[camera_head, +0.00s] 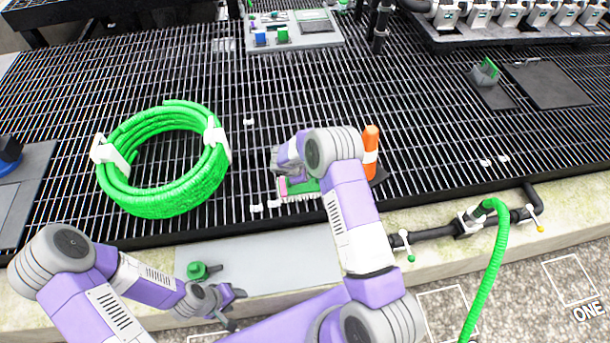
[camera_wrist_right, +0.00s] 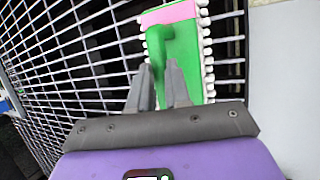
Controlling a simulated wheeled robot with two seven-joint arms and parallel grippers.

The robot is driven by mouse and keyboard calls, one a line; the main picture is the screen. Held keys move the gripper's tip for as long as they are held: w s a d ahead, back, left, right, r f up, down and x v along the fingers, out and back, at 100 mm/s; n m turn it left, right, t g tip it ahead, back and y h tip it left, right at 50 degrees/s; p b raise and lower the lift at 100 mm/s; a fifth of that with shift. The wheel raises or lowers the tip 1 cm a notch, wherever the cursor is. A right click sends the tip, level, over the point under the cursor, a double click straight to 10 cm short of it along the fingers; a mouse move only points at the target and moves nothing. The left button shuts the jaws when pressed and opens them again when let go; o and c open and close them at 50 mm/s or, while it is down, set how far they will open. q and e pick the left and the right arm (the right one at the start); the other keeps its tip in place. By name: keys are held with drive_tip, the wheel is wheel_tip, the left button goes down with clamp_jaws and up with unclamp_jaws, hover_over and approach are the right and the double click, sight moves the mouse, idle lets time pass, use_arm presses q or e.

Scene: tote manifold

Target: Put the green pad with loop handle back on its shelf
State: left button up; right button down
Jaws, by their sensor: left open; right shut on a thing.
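The green pad (camera_head: 306,187) has a pink end and white bristle-like edges. It is at the front part of the black grating in the head view, partly hidden by my right arm. In the right wrist view, the pad (camera_wrist_right: 196,80) shows with its green loop handle (camera_wrist_right: 165,45). My right gripper (camera_wrist_right: 160,70) is shut on the handle; it also shows in the head view (camera_head: 279,168). Whether the pad touches the grating is unclear. My left gripper (camera_head: 238,305) is open and empty, low in the head view. I cannot tell which surface is the pad's shelf.
A coiled green hose (camera_head: 165,197) lies on the grating at left. An orange-and-white cone (camera_head: 371,150) stands close right of my right gripper. A green fitting (camera_head: 199,270) sits on a grey slab (camera_head: 285,262) in front. A pipe with valves (camera_head: 435,235) runs along the right edge.

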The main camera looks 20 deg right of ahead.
drive_tip(key=c, duration=1.1)
unclamp_jaws()
drive_tip(key=shift+f, duration=0.15)
